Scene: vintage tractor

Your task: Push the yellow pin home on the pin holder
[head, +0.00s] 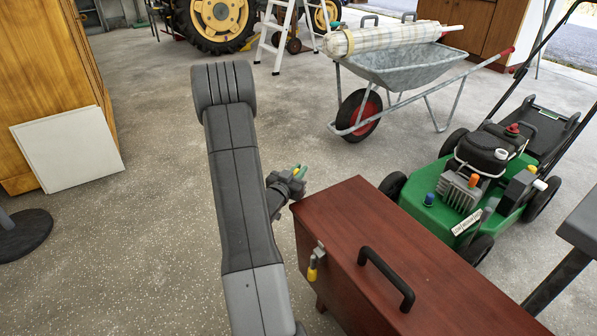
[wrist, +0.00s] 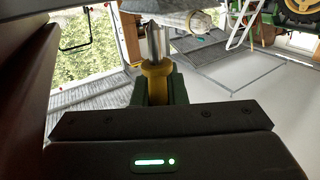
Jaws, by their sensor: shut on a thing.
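My gripper (head: 297,173) is near the far left corner of the red-brown chest, with green fingers. In the wrist view its green fingers (wrist: 155,88) are shut on a yellow piece (wrist: 155,78) with a silver shaft (wrist: 155,42) pointing away from me. The shaft's far end meets a pale grey shape in the picture; I cannot tell whether they touch. A grey bracket (head: 319,250) on the chest's left end carries another yellow piece (head: 312,273), apart from my gripper. I cannot tell from the frames which yellow piece is the task's pin.
The chest (head: 440,285) has a black handle (head: 388,275) on its lid. A green lawn mower (head: 445,215) stands just behind it. A wheelbarrow (head: 400,68) with a rolled cloth is farther back. A white panel (head: 68,153) leans on a wooden cabinet at left.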

